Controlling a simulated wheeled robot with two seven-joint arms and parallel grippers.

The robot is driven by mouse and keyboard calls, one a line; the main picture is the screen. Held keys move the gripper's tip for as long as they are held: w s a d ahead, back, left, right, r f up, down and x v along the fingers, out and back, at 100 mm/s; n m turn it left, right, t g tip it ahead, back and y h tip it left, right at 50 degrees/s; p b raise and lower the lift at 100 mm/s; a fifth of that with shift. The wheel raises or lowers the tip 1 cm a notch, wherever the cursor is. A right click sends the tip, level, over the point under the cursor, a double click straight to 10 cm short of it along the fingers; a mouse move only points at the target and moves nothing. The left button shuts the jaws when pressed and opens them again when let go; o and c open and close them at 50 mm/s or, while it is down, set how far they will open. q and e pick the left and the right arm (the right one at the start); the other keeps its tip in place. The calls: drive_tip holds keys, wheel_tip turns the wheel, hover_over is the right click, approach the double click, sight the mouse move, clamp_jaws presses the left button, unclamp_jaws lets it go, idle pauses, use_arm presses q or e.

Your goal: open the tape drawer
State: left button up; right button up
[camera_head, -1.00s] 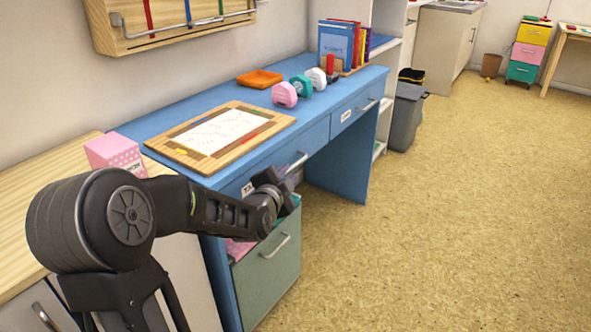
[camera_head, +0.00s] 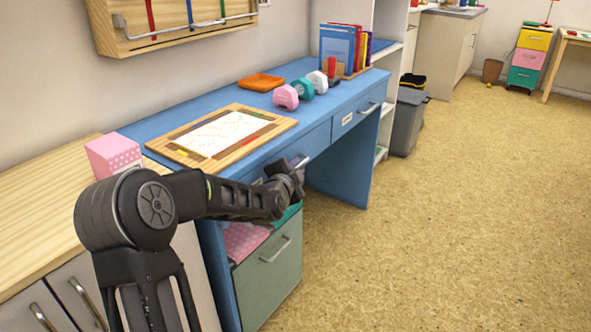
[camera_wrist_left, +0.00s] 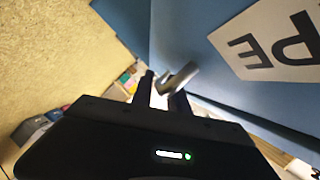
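The tape drawer (camera_wrist_left: 218,86) is a blue drawer front in the left wrist view, with a white label (camera_wrist_left: 285,42) whose letters "PE" show upside down. In the head view it is the left drawer of the blue desk, partly hidden behind my arm, and looks shut. Its metal bar handle (camera_wrist_left: 180,76) shows in the left wrist view at the fingertips. My left gripper (camera_head: 293,174) is at this handle. Its two dark fingers (camera_wrist_left: 161,92) stand apart, with the handle's end between or just beyond them. I cannot tell whether they touch it. My right gripper is not in view.
A second desk drawer (camera_head: 352,116) to the right is shut. Below my gripper, an open green lower drawer (camera_head: 270,278) sticks out with pink dotted contents. The floor at right is clear.

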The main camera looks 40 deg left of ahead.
use_arm(q)
drive_tip(key=shift+c, duration=0.3)
clamp_jaws()
idle(1.1)
